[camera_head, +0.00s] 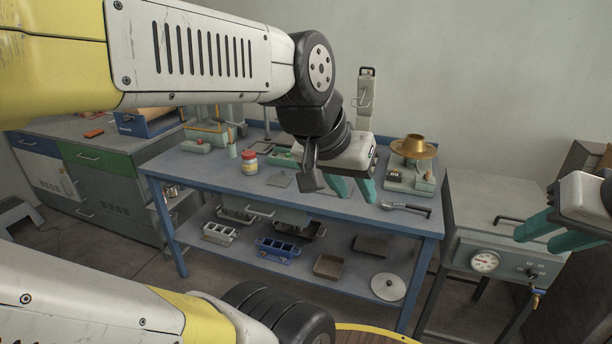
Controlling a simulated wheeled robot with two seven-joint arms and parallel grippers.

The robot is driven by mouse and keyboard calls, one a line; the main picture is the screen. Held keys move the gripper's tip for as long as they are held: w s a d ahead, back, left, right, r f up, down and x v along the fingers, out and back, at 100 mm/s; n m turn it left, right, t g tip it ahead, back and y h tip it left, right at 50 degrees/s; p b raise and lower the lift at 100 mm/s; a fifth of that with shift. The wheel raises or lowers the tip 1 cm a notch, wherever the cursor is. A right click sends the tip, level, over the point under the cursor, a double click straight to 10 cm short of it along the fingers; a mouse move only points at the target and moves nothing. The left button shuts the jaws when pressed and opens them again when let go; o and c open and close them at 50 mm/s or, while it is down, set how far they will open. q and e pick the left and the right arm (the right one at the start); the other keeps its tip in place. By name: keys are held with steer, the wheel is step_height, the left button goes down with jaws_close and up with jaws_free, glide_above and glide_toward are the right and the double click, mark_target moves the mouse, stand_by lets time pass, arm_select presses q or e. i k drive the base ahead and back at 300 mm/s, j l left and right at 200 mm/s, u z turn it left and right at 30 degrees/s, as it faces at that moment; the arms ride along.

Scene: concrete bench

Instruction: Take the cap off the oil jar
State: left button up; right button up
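A small jar with a red cap (249,155) and a pale, yellowish label (250,167) stands upright on the blue bench, left of its middle. It is the only jar I can make out that fits the oil jar, and its cap is on. My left gripper (352,190) hangs over the bench to the right of the jar, clearly apart from it. Its teal fingers are spread and nothing shows between them. My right gripper (542,233) is at the far right, over the grey unit with a gauge. Its teal fingers are apart and empty.
A metal ladle (405,208) lies near the bench's right front. A device with a brass funnel-like top (412,148) stands at the back right. The blue bench top (215,172) is clear around the jar's front. Trays and a round lid (388,287) are on the lower shelf.

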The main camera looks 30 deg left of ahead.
mark_target(250, 166)
steer(key=u, duration=1.45)
steer(key=i+l, duration=0.15)
steer(key=i, duration=0.25)
steer(key=i+l+u, duration=0.15)
steer(key=i, duration=0.3)
steer(key=i+l, duration=0.2)
steer(key=i, duration=0.2)
steer(key=i+l+u, duration=0.1)
steer(key=i, duration=0.35)
steer(key=l, duration=0.1)
